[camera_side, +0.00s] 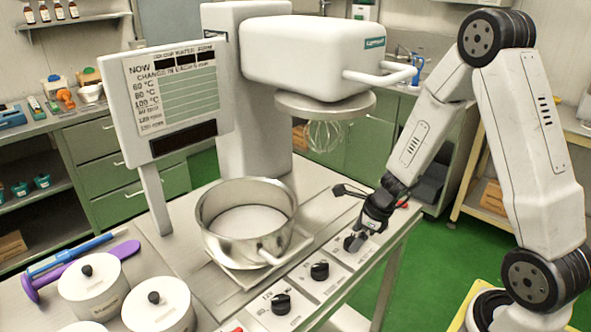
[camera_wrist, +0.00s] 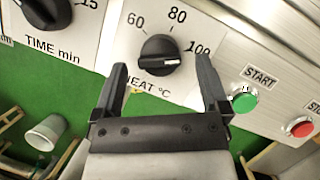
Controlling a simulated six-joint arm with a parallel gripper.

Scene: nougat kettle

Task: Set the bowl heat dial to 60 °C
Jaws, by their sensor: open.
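The bowl heat dial (camera_wrist: 160,62) is a round black knob on the pale panel, labelled HEAT °C, with 60 at its upper left, 80 above and 100 at its right. Its white mark lies on the right half, pointing roughly right, towards the 100 side. My gripper (camera_wrist: 161,68) is open, with one finger on each side of the dial; I cannot tell whether either touches it. In the side view my gripper (camera_side: 366,226) is low over the far end of the control panel and partly hides the dial there.
The time dial (camera_wrist: 48,10) is left of the heat dial. A green START button (camera_wrist: 244,102) and a red button (camera_wrist: 301,129) are close on the right. A steel bowl (camera_side: 219,233) stands behind the panel, under the mixer head (camera_side: 310,58).

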